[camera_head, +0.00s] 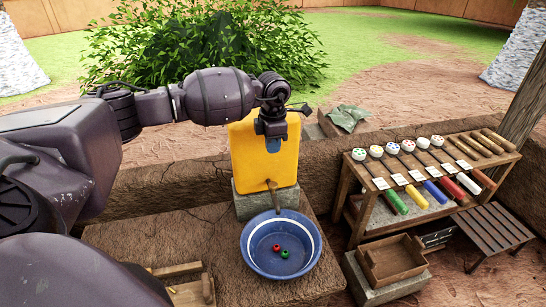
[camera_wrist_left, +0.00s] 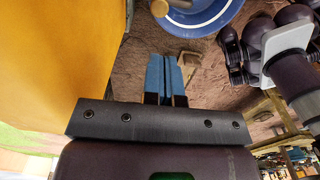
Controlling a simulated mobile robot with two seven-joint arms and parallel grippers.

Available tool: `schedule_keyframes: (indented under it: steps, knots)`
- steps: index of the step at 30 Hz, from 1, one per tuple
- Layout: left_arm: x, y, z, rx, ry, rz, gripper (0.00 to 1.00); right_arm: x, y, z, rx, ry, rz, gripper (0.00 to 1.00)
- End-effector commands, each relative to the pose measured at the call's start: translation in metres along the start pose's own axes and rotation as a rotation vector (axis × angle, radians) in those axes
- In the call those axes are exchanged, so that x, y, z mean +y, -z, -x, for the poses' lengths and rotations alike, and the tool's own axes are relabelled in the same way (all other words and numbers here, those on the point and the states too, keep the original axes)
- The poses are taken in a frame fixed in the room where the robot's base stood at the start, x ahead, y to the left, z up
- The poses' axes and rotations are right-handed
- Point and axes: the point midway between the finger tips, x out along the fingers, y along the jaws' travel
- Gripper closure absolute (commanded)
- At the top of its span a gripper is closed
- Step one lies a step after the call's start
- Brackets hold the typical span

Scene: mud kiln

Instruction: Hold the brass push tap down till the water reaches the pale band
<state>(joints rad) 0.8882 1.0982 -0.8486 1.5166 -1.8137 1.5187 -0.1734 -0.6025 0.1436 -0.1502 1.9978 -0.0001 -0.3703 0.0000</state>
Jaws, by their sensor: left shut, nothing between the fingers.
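A yellow water container (camera_head: 284,168) stands on a grey block (camera_head: 245,205). Its brass push tap (camera_head: 273,188) sits low on the front, above a blue basin (camera_head: 250,262) with a pale band (camera_head: 316,240) inside near the rim. The tap also shows at the top of the left wrist view (camera_wrist_left: 160,7), beside the basin (camera_wrist_left: 208,18). My left gripper (camera_head: 273,145), with blue fingers, is shut and empty, pointing down in front of the container, above and apart from the tap. I cannot make out a water level or stream. My right gripper is out of view.
A red bead (camera_head: 276,247) and a green bead (camera_head: 284,254) lie in the basin. To the right stand a wooden rack (camera_head: 355,215) with coloured rolls and tools, an open wooden box (camera_head: 392,262) and a slatted stool (camera_head: 494,228). The earthen ledge (camera_head: 190,245) left of the basin is mostly clear.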

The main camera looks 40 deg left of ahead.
Motion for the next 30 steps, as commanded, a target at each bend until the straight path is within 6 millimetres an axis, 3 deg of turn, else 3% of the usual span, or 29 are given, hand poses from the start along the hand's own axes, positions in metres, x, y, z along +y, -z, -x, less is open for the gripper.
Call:
schedule_keyframes:
  steps: [9, 18, 24, 30]
  knots:
    - [-0.002, 0.0, -0.057, 0.003, 0.005, -0.001, 1.0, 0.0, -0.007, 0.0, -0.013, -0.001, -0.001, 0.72]
    - [-0.001, 0.0, -0.105, 0.001, 0.004, -0.001, 1.0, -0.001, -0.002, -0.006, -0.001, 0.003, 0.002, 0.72]
    - [-0.001, 0.0, -0.123, 0.001, 0.002, 0.0, 1.0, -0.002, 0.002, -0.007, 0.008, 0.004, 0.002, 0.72]
    - [-0.001, 0.0, -0.128, 0.0, 0.002, -0.001, 1.0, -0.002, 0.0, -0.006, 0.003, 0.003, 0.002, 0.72]
